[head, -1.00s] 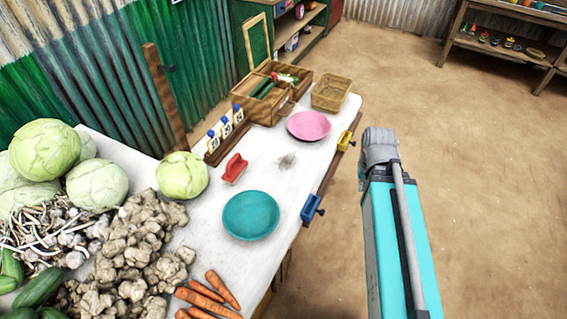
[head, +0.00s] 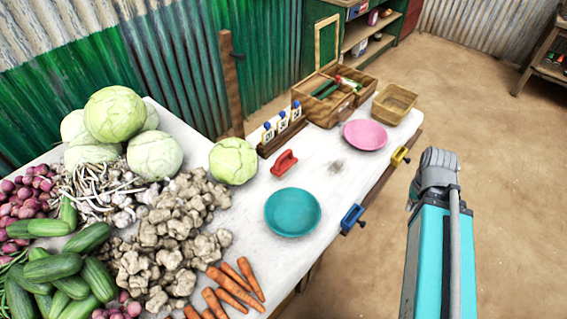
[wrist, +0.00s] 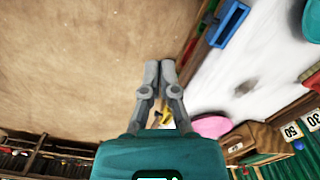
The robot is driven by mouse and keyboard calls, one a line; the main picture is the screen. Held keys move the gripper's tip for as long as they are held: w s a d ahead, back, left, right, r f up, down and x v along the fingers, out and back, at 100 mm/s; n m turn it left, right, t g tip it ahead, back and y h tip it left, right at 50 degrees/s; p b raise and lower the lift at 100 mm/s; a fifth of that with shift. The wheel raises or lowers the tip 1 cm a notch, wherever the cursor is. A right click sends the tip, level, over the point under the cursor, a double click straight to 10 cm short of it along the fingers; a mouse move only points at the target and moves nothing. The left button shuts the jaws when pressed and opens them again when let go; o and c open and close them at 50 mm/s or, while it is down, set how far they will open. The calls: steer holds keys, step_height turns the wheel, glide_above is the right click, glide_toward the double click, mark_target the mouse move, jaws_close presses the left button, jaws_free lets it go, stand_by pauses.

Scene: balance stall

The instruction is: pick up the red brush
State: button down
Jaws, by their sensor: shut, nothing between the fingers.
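The red brush (head: 284,162) lies on the white table top (head: 235,200), between the teal plate (head: 292,213) and the rack of number cards. In the head view my arm stands to the right of the table, and my fingers are hidden there.
A pink plate (head: 366,135), a wicker basket (head: 394,103) and an open wooden box (head: 327,112) stand farther back. Blue (head: 352,218) and yellow (head: 399,156) clamps sit on the table's edge. Cabbages (head: 233,162), ginger and carrots crowd the left.

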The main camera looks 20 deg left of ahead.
steer(key=c, duration=1)
jaws_free()
steer(key=shift+w+a, duration=0.15)
steer(key=o, duration=0.5)
steer(key=shift+m, duration=0.3)
steer(key=w+a, duration=0.4)
steer(key=a, duration=0.1)
steer(key=shift+w+r, duration=0.15)
steer(key=shift+r, duration=0.1)
steer(key=w+a+m, duration=0.1)
steer(key=w+a, duration=0.2)
steer(key=a, duration=0.9)
steer(key=w+a+r+m+y+p, duration=0.1)
steer(key=w+a, duration=0.2)
steer(key=a, duration=0.9)
steer(key=w+a+r+m+y+p, duration=0.1)
steer(key=w+a, duration=0.2)
steer(key=a, duration=0.9)
steer(key=shift+w+r+m+t, duration=0.1)
steer(key=shift+w+m+t, duration=0.2)
steer(key=shift+t, duration=0.1)
steer(key=b, duration=0.7)
glide_above(285, 153)
steer(key=d, duration=0.1)
steer(key=f, duration=0.7)
steer(key=shift+s+f, duration=0.15)
steer(key=shift+s, duration=0.15)
steer(key=shift+a+f+b, duration=0.1)
steer(key=shift+f+b, duration=0.45)
steer(key=shift+f, duration=0.05)
